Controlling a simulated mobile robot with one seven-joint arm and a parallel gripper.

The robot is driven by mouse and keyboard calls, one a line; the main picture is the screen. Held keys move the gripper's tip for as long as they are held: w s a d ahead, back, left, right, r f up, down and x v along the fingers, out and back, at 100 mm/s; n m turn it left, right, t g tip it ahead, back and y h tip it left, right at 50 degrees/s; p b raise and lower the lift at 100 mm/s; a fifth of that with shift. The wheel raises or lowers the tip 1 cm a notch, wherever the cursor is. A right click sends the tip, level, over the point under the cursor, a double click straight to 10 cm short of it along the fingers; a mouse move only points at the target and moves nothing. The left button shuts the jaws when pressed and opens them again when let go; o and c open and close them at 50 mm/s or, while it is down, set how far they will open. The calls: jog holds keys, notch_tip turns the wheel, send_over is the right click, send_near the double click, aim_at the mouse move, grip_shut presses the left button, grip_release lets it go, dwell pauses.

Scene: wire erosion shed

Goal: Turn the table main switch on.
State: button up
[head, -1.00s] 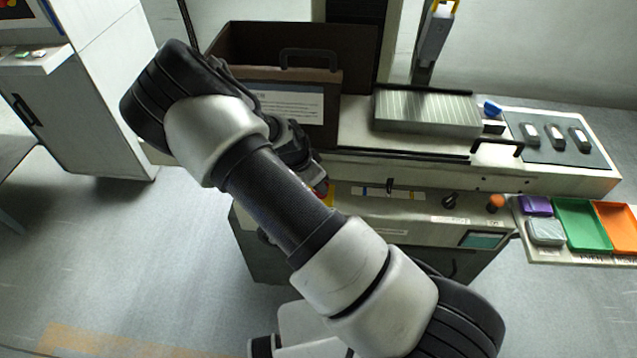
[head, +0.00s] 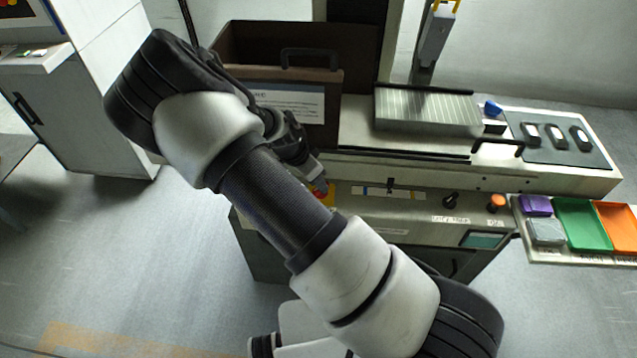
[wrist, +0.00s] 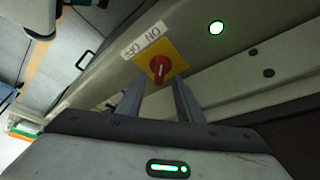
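The table main switch is a red rotary knob (wrist: 159,69) on a yellow square plate (wrist: 172,52) in the wrist view. A white ON/OFF label (wrist: 143,40) sits beside the plate, its lettering upside down in this view. My gripper (wrist: 158,86) is open, its two fingers apart, with the knob seen between and just beyond the tips. I cannot tell whether a finger touches it. In the head view my gripper (head: 319,184) is at the left of the front panel, and the arm hides most of the yellow plate (head: 329,190).
The front panel also has a black knob (head: 450,200) and an orange button (head: 496,202). A brown bin (head: 300,65) stands behind the arm. Coloured trays (head: 575,225) are at the right.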

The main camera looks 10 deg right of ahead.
jog(key=p+v, duration=0.1)
jog(key=v, duration=1.3)
jog(key=shift+a+r, duration=0.15)
jog(key=shift+r, duration=0.2)
jog(key=shift+s, duration=0.15)
